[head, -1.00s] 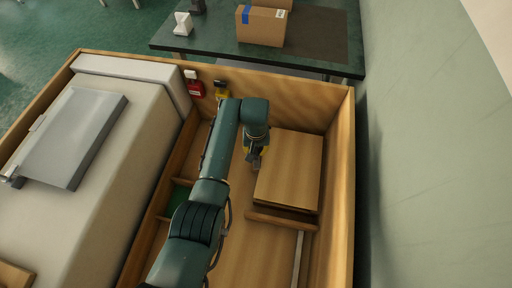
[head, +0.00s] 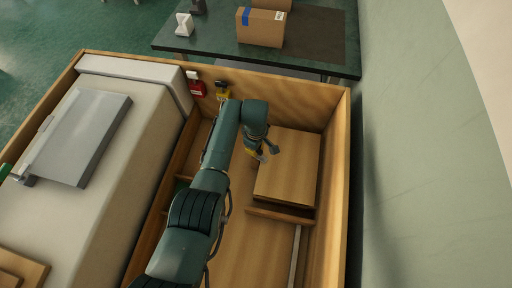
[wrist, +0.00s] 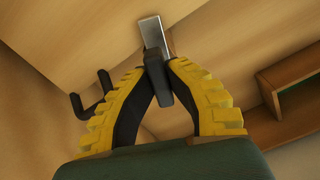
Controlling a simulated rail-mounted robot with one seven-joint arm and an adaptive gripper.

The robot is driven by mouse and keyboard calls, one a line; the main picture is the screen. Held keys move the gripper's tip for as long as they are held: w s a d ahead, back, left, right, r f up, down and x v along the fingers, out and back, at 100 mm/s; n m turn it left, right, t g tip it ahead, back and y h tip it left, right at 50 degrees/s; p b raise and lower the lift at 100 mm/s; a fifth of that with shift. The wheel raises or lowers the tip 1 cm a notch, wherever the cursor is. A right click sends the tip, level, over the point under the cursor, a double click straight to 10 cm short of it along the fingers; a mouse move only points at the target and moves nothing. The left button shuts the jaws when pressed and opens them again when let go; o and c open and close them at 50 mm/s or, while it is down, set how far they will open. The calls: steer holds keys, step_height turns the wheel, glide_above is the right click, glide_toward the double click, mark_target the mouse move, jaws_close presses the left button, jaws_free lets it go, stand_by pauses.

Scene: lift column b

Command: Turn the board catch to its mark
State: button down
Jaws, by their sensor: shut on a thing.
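The board catch (wrist: 152,33) is a small grey metal bar with a dark lower end, against a wooden board (wrist: 90,35) in the wrist view. My gripper (wrist: 157,66) has its yellow-and-black fingers shut on the dark end of the catch. In the head view my gripper (head: 257,153) is at the left edge of the raised wooden board (head: 287,170), and the catch is too small there to make out clearly. A dark bent bracket (wrist: 91,96) stands to the left of the fingers in the wrist view. I cannot tell where the mark is.
Wooden walls (head: 343,150) enclose the bay around my arm. A red lock (head: 197,88) and a yellow one (head: 222,92) are on the far wall. A pale cabinet (head: 130,150) fills the left. A table (head: 215,41) with a cardboard box (head: 260,27) stands beyond.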

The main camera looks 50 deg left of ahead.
steer(key=shift+s+f+n, duration=0.1)
steer(key=shift+f+n, duration=0.05)
steer(key=shift+n, duration=1.75)
steer(key=c, duration=1)
jaws_free()
steer(key=shift+c, duration=0.2)
step_height(320, 180, up, 12)
